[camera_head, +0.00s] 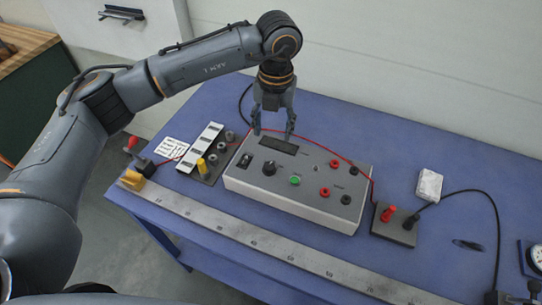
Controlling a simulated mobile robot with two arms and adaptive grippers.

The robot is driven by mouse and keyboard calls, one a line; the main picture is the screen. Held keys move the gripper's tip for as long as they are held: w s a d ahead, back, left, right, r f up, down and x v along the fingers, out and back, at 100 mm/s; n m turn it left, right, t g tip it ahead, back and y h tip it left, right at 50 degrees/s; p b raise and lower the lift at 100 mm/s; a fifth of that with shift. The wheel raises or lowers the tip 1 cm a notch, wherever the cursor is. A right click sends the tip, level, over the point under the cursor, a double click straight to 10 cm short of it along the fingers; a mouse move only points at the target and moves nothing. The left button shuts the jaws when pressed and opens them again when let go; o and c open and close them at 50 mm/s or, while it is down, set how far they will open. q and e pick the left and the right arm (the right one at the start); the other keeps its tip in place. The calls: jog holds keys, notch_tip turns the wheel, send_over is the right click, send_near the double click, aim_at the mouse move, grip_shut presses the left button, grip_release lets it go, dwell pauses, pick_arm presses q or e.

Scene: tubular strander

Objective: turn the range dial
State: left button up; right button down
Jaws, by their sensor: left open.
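A grey instrument box (300,205) stands on the blue table. A round black knob (269,168), which looks like the range dial, sits on its sloped top, between a black rocker switch (244,161) and a green button (295,180). My left gripper (273,132) points down with its fingers apart and empty. In the picture it is above the knob, over the dark display (279,145) at the box's back edge. It does not appear to touch the knob. The exact height of its fingertips is hard to judge. My right gripper is not in view.
Red and black cables run to a small block (394,224) at the right. A long metal ruler (260,243) lies along the front. A white block (429,185) sits farther right.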

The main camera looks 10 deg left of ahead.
aim_at(270, 166)
pick_arm(q)
jog(key=f+p, duration=0.1)
jog(key=f, duration=0.3)
jog(key=f+p, duration=0.2)
jog(key=f, duration=0.2)
jog(key=f+p, duration=0.2)
jog(key=f, duration=0.2)
jog(key=shift+s+a+f, duration=0.1)
jog(key=shift+s+a, duration=0.05)
jog(key=shift+a, duration=0.2)
jog(key=shift+f, duration=0.65)
jog(key=shift+c, duration=1.1)
grip_shut()
